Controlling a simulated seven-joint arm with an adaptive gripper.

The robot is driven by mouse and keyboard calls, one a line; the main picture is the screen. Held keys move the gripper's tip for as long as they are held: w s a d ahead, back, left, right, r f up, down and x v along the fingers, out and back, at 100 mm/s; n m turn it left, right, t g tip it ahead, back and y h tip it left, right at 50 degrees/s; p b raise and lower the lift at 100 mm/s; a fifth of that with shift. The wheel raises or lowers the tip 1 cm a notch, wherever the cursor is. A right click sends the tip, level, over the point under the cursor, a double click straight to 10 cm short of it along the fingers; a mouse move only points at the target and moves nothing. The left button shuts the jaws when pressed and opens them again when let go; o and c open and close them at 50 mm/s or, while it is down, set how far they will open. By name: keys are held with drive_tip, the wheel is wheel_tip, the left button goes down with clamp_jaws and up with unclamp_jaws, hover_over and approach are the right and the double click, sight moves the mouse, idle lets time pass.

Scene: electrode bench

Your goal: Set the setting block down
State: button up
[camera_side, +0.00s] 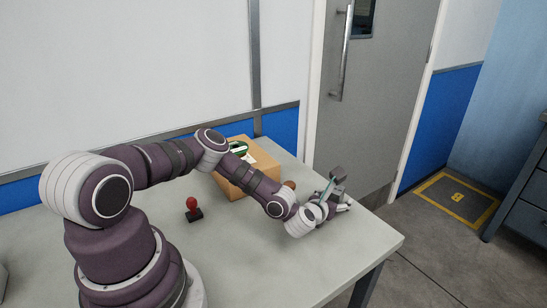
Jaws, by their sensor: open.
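My gripper (344,206) is at the right end of the table, low over its top, with its fingers pointing right. It is open. Its fingers are small in this view, and I cannot tell how far they are from the table. A dark grey blocky piece (337,172) and a teal piece show just above the fingers; I cannot tell whether they belong to my wrist. I cannot make out the setting block for certain; my wrist and gripper may hide it.
A cardboard box (247,181) with a green and white item (238,148) on it stands behind my arm. A red knob on a black base (193,208) stands left of it. A small brown round thing (290,184) is partly hidden. The table's (330,258) front right is clear.

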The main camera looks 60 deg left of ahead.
drive_tip(key=shift+r, duration=0.1)
drive_tip(key=v, duration=1.1)
drive_tip(key=shift+s+r, duration=0.15)
drive_tip(key=shift+r, duration=0.05)
drive_tip(key=shift+s+d+r, duration=0.15)
drive_tip(key=shift+d, duration=0.05)
drive_tip(key=d+m+h, duration=0.2)
drive_tip(key=m, duration=0.2)
drive_tip(key=w+d+r+m+t+h, duration=0.1)
drive_tip(key=m+h, duration=0.1)
drive_tip(key=m, duration=0.3)
drive_tip(key=w+d+r+m+h, duration=0.1)
drive_tip(key=d+m+h, duration=0.1)
drive_tip(key=m, duration=0.2)
drive_tip(key=shift+w+d+r+h, duration=0.2)
drive_tip(key=shift+w+d+h, duration=0.05)
drive_tip(key=shift+d+h, duration=0.15)
drive_tip(key=s+a+r+m+g, duration=0.3)
drive_tip(key=s+r+m, duration=0.3)
drive_tip(key=m, duration=0.7)
drive_tip(key=s+a+r+m+g+y, duration=0.1)
drive_tip(key=s+a+r+m+g, duration=0.3)
drive_tip(key=s+r+m, duration=0.3)
drive_tip(key=s+m+g, duration=0.1)
drive_tip(key=s+m, duration=0.3)
drive_tip(key=m, duration=0.3)
drive_tip(key=shift+r+m, duration=0.3)
